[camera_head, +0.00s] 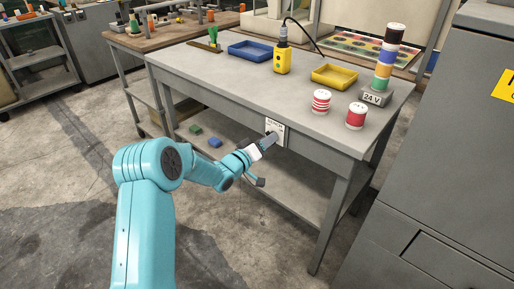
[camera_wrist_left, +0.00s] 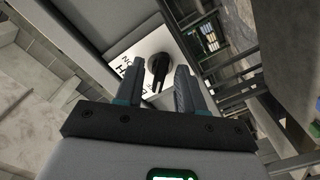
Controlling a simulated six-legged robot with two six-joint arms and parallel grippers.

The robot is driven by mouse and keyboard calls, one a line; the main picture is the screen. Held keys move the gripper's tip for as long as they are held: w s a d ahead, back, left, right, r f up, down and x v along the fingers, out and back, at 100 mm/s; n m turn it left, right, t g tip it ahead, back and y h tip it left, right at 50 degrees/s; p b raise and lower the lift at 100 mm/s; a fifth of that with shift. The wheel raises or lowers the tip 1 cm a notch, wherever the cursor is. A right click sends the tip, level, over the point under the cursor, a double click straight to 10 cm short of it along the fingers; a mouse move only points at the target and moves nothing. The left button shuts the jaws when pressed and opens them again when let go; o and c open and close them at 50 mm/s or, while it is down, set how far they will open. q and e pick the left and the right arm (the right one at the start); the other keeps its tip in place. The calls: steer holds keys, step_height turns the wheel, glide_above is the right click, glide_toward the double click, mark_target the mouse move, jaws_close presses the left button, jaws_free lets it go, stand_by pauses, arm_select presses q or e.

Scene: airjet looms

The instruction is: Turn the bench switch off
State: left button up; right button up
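The bench switch is a white plate (camera_head: 279,127) on the front edge of the grey workbench (camera_head: 215,75). In the left wrist view the plate (camera_wrist_left: 125,50) carries dark lettering and a black rotary knob (camera_wrist_left: 158,66). My left gripper (camera_head: 270,138) is at the plate and hides its lower part in the head view. In the left wrist view its two grey fingers (camera_wrist_left: 161,76) are apart, with the knob showing between and just beyond their tips. I cannot tell whether they touch it. My right gripper is not in view.
On the bench stand a blue tray (camera_head: 250,51), a yellow tray (camera_head: 335,77), a yellow box (camera_head: 283,60) with a cable, two red-striped spools (camera_head: 321,102) and a coloured stack (camera_head: 385,65) on a "24 V" base. A grey cabinet (camera_head: 440,150) stands close at right. The lower shelf holds small blocks.

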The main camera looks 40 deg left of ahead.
arm_select(q)
steer(key=s+a, duration=0.1)
steer(key=s, duration=1.4)
steer(key=shift+s+p, duration=0.35)
steer(key=shift+s, duration=0.05)
steer(key=shift+a, duration=0.1)
